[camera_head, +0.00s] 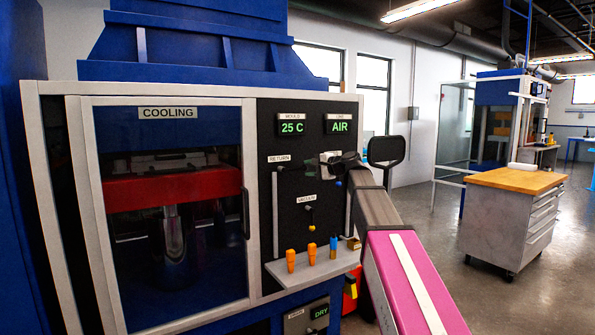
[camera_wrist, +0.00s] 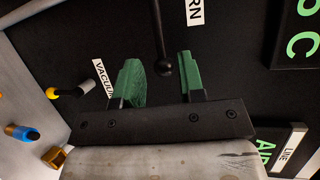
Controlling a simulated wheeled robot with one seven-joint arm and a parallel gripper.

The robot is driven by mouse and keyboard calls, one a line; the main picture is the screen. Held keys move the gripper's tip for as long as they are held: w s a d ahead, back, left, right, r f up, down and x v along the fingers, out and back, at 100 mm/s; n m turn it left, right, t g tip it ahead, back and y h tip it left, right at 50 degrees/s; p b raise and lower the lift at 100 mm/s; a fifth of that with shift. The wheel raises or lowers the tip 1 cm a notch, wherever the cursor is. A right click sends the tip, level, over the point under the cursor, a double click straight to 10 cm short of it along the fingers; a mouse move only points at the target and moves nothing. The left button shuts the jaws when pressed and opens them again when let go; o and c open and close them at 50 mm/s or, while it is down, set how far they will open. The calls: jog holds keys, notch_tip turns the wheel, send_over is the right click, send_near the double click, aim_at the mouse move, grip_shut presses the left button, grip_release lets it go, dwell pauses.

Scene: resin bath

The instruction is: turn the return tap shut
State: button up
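The return tap shows in the wrist view as a thin black lever with a ball end (camera_wrist: 165,67), beside the partly cut-off RETURN label (camera_wrist: 195,12). My gripper (camera_wrist: 160,62) is open, with one green finger pad on each side of the lever. Gaps show between the ball and both pads, so nothing is gripped. In the head view my gripper (camera_head: 331,163) is at the black panel (camera_head: 285,225), just right of the RETURN label (camera_head: 279,158). It hides most of the tap there.
The vacuum tap (camera_head: 310,211) is below, under its label; its yellow end (camera_wrist: 53,92) shows in the wrist view. A grey shelf (camera_head: 325,264) holds orange plugs (camera_head: 290,260), a blue piece (camera_head: 333,243) and a brass piece (camera_head: 354,243). Displays read 25 C (camera_head: 291,128) and AIR (camera_head: 339,126).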

aim_at(299, 168)
jog(key=x, duration=0.6)
grip_shut()
